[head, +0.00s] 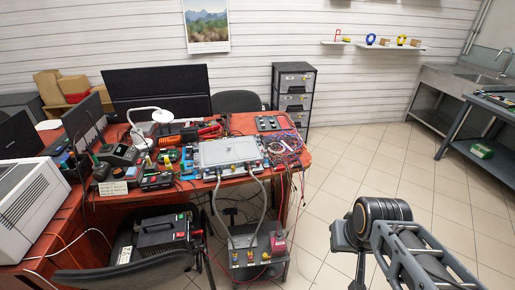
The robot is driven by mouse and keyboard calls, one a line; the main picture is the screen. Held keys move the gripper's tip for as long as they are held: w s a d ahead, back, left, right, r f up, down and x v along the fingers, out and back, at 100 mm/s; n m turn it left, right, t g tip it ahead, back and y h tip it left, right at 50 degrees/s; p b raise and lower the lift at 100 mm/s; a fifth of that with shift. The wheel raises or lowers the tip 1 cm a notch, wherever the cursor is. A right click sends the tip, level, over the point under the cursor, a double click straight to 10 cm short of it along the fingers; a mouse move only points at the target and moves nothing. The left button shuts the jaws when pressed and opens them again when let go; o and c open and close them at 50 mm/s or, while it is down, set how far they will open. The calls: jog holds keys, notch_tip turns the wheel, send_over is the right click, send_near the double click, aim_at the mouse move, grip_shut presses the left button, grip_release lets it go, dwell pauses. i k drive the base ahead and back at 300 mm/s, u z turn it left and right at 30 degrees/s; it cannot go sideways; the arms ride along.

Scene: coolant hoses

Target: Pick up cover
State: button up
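The cover (228,153) appears to be the pale grey flat rectangular plate near the right end of the red-brown desk. It lies flat on top of a unit, with a small raised part in its middle and dark fittings around its edges. Two grey hoses (215,205) run from the unit's front over the desk edge down to a cart. My arm shows at the lower right, well apart from the cover, over the floor. My gripper cannot be made out in the head view.
The red-brown desk (62,215) is crowded with tools, meters and cables. A coolant cart (258,250) stands on the floor in front, with a dark chair (135,270) to its left. Tiled floor (345,165) is open to the right. A sink bench (450,90) stands at the far right.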

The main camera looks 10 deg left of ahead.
aim_at(245, 149)
jog(key=z, duration=0.7)
jog(key=i, duration=3.35)
jog(key=u, duration=3.45)
jog(key=i, duration=0.5)
jog(key=z, duration=0.05)
